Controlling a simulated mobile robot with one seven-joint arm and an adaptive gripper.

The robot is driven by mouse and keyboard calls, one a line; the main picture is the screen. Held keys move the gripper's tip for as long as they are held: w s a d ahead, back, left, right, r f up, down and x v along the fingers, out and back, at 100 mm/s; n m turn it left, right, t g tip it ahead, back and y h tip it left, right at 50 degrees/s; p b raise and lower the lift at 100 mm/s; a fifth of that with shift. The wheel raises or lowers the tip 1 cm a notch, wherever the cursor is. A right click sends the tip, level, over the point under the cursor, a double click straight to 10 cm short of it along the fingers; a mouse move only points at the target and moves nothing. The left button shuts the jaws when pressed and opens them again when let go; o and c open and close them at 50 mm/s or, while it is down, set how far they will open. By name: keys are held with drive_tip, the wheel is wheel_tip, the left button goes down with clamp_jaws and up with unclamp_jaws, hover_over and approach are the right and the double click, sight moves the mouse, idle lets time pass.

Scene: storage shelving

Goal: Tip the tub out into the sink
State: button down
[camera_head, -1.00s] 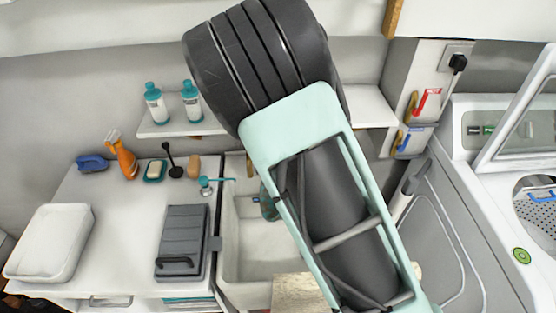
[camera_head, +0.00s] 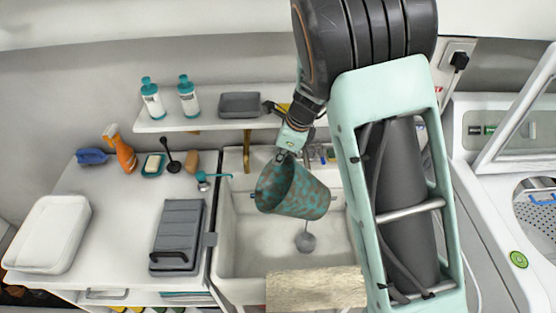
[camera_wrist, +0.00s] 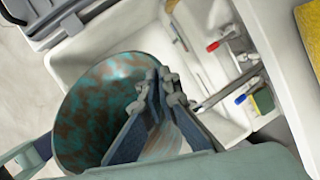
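The tub (camera_head: 308,200) is a bucket mottled teal and brown. It hangs over the white sink (camera_head: 240,262), tilted far onto its side with its mouth toward the left in the head view. My gripper (camera_head: 288,150) is above it, shut on its rim. In the wrist view my gripper's fingers (camera_wrist: 155,115) straddle the wall of the tub (camera_wrist: 95,115), whose mottled inside shows no clear contents. The sink also shows behind it in the wrist view (camera_wrist: 130,40). A small grey round thing (camera_head: 306,242) shows just below the tub; I cannot tell what it is.
A wooden board (camera_head: 316,288) lies across the sink's front. A grey case (camera_head: 178,236) and a white basin (camera_head: 48,234) stand on the left counter. A shelf (camera_head: 215,122) with bottles and a grey box runs behind the sink. A white machine (camera_head: 505,190) stands right.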

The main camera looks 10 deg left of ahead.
drive_tip(key=shift+w+d+r+y, duration=0.1)
drive_tip(key=shift+d+r+y, duration=0.15)
drive_tip(key=shift+r+y, duration=0.45)
drive_tip(key=shift+f+g+y+b, duration=0.3)
drive_tip(key=shift+b, duration=0.55)
drive_tip(key=y+b, duration=0.1)
drive_tip(key=r+y+b, duration=0.1)
drive_tip(key=b, duration=0.1)
drive_tip(key=shift+d+r+m, duration=0.15)
drive_tip(key=shift+r+m, duration=0.1)
drive_tip(key=shift+m, duration=0.05)
drive_tip(key=r+y+b, duration=0.1)
drive_tip(key=y+b, duration=0.1)
drive_tip(key=b, duration=0.1)
drive_tip(key=shift+d+r+g+y, duration=0.15)
drive_tip(key=shift+r+g+y, duration=0.25)
drive_tip(key=shift+r+m+g+y+b, duration=0.3)
drive_tip(key=shift+r+m+y+b, duration=0.1)
drive_tip(key=shift+r+y+b, duration=0.8)
